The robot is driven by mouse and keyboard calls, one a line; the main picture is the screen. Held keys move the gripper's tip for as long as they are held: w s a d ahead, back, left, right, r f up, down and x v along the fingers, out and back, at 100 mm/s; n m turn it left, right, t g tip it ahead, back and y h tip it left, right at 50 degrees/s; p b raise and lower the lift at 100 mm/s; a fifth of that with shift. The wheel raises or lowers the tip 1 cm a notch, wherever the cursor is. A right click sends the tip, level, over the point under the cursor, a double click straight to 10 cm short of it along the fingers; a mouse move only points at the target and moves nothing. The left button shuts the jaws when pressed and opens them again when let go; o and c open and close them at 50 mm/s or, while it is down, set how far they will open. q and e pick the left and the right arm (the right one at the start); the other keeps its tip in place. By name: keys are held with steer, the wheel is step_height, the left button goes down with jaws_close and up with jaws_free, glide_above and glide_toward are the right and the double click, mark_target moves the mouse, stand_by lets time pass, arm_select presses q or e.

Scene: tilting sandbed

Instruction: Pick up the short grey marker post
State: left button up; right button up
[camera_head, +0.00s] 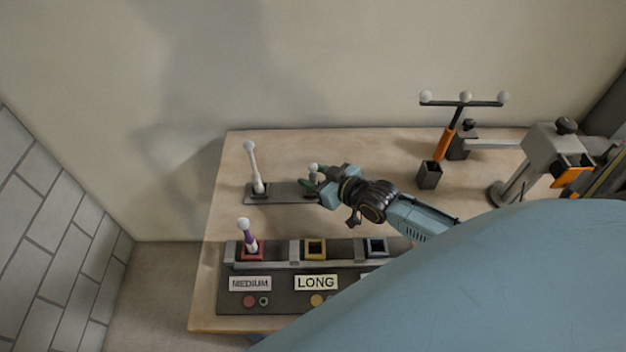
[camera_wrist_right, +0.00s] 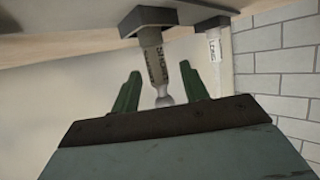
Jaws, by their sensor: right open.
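The short grey marker post (camera_wrist_right: 154,62) stands in the dark rack plate (camera_head: 285,194). In the wrist view it shows a printed label and a ball tip between the two green fingers of my open right gripper (camera_wrist_right: 160,90), with a gap on each side. In the head view its pale ball (camera_head: 313,168) shows just beside my right gripper (camera_head: 315,184), which hides part of the shaft. My left gripper is not in view.
A taller white post (camera_head: 255,168) stands at the rack's left end. A purple-banded post (camera_head: 248,237) is in the red socket; the yellow socket (camera_head: 315,249) and blue socket (camera_head: 376,247) look empty. A three-ball tool (camera_head: 443,142) and clamp stand (camera_head: 518,180) are at right.

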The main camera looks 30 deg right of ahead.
steer(key=shift+x, duration=1.5)
steer(key=shift+c, duration=0.3)
jaws_close()
